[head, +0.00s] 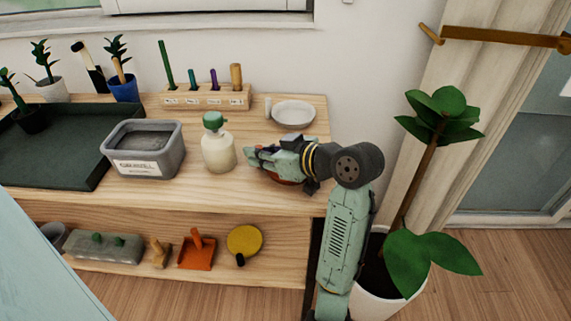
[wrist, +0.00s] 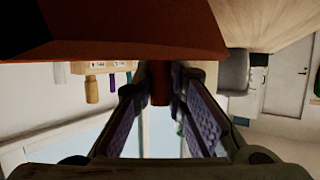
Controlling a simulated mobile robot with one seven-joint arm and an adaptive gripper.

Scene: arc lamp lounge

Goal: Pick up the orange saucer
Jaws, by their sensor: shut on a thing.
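The orange saucer (head: 285,181) shows only as a small orange-brown sliver under my gripper in the head view; most of it is hidden. In the wrist view a large orange-red surface (wrist: 140,35), which looks like the saucer, fills the top, close to the camera. A narrow orange-brown part (wrist: 160,88) of it reaches down between the fingertips. My gripper (head: 254,158) is shut on it, low over the right end of the wooden tabletop; the two fingers show in the wrist view (wrist: 160,78). I cannot tell whether the saucer touches the table.
A cream bottle with a green top (head: 218,148) stands close left of my gripper. A white dish (head: 294,114) lies behind it. A grey bin (head: 143,150), dark tray (head: 60,150) and peg block (head: 205,97) are farther left. A potted plant (head: 385,285) stands right of the table.

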